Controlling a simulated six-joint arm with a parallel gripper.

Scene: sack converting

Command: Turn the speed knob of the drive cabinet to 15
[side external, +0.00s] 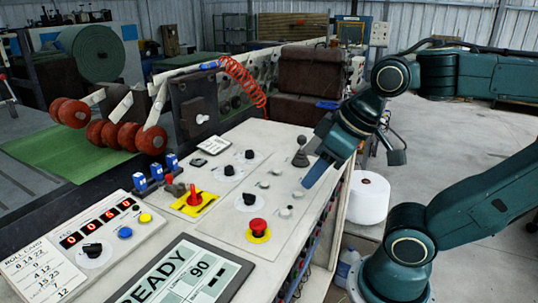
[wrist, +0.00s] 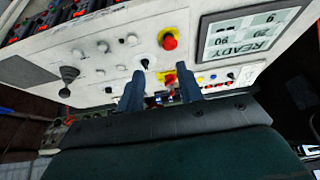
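The control panel (side external: 290,150) carries several black knobs: one near the front (side external: 249,199), one at mid-left (side external: 228,170) and one further back (side external: 249,154). Another black knob (side external: 92,250) sits on a white box with a red digit display (side external: 97,223). I cannot tell which is the speed knob; scale marks are too small to read. My gripper (side external: 316,172) is above the panel's right side, apart from the knobs. In the wrist view my gripper (wrist: 159,71) has its two fingers spread and empty, with a black knob (wrist: 144,63) seen between them.
A red mushroom button (side external: 258,227) on a yellow base, a red lever (side external: 194,195) on a yellow plate and a grey joystick (side external: 300,152) stand up from the panel. A screen (side external: 185,275) reading READY and 90 is at the front. Blue-topped parts (side external: 155,172) line the left edge.

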